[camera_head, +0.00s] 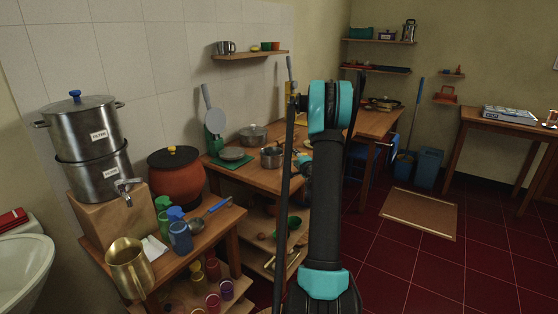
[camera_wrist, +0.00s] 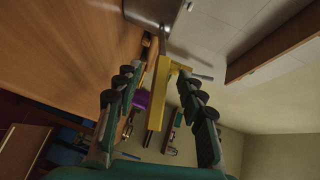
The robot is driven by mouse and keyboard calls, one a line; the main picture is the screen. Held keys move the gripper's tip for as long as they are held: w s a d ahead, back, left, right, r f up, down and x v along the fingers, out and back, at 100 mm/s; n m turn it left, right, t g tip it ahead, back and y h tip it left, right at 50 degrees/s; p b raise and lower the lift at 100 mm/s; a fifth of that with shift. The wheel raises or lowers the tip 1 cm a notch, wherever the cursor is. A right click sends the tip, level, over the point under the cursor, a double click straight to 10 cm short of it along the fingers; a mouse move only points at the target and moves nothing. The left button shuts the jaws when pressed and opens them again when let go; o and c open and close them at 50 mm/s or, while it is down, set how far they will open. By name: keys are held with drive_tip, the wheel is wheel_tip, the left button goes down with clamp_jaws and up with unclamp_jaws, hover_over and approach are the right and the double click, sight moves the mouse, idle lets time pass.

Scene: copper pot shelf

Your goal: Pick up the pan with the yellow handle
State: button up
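In the wrist view, a yellow handle-like bar (camera_wrist: 158,92) lies between the two fingers of my gripper (camera_wrist: 156,75). A yellow crosspiece joins it near the fingertips. The fingers stand apart, with gaps visible on both sides of the yellow bar. A grey metal part (camera_wrist: 150,10) shows beyond it at the top edge; I cannot tell whether it is the pan's body. In the head view, my arm hides most of the gripper area. A small yellowish piece (camera_head: 292,88) shows just left of the arm, below a grey upright shaft by the wall.
A wooden counter (camera_head: 262,178) holds a lidded pot (camera_head: 252,136), a saucepan (camera_head: 271,157) and a green board (camera_head: 213,162). A steel filter (camera_head: 88,135) and red clay pot (camera_head: 177,174) stand left. A wall shelf (camera_head: 250,55) is above. The floor right of my arm is mostly clear.

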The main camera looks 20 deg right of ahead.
sight(293, 156)
drive_tip(key=w, duration=0.4)
drive_tip(key=shift+a+f, duration=0.1)
drive_tip(key=shift+f, duration=0.1)
drive_tip(key=shift+s, duration=0.1)
clamp_jaws()
